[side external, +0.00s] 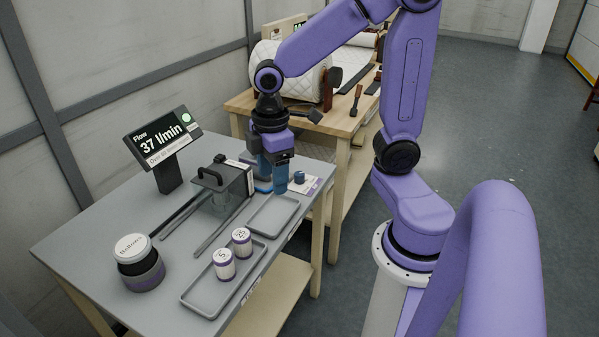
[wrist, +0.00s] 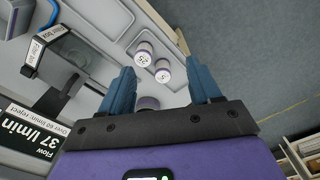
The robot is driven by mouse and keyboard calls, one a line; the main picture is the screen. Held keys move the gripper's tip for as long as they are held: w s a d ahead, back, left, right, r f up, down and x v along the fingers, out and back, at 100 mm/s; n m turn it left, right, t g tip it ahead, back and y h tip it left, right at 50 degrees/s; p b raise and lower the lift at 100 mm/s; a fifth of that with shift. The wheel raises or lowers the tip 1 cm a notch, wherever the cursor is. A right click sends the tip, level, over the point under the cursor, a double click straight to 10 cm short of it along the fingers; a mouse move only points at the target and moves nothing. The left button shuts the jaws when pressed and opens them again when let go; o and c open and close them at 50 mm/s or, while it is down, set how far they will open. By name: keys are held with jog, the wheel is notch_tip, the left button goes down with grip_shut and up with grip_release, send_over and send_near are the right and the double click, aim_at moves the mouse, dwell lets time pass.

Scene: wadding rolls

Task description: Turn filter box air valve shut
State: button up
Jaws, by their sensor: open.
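The filter box (side external: 228,185) is a grey see-through box with a black handle on top, on the grey table. It also shows at the upper left of the wrist view (wrist: 68,47). A small dark blue knob (side external: 299,176) stands on a white labelled plate right of the box; I cannot tell for certain whether it is the air valve. The flow display (side external: 162,137) reads 37 l/min, and it shows in the wrist view (wrist: 28,133). My gripper (side external: 274,184) is open, with blue fingers pointing down between box and knob. No object is visibly held.
An empty tray (side external: 273,214) lies near my gripper. A white-lidded jar (side external: 138,262) stands at the table's front left. A wooden bench (side external: 343,124) with a quilted roll is behind.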

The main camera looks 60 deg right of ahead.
jog(key=w+d+f, duration=0.1)
jog(key=w+d, duration=0.6)
jog(key=m, duration=0.2)
send_over(299, 173)
notch_tip(299, 173, down, 4)
notch_tip(299, 173, down, 17)
jog(key=shift+f, duration=0.2)
jog(key=c, duration=1)
jog(key=shift+c, duration=0.2)
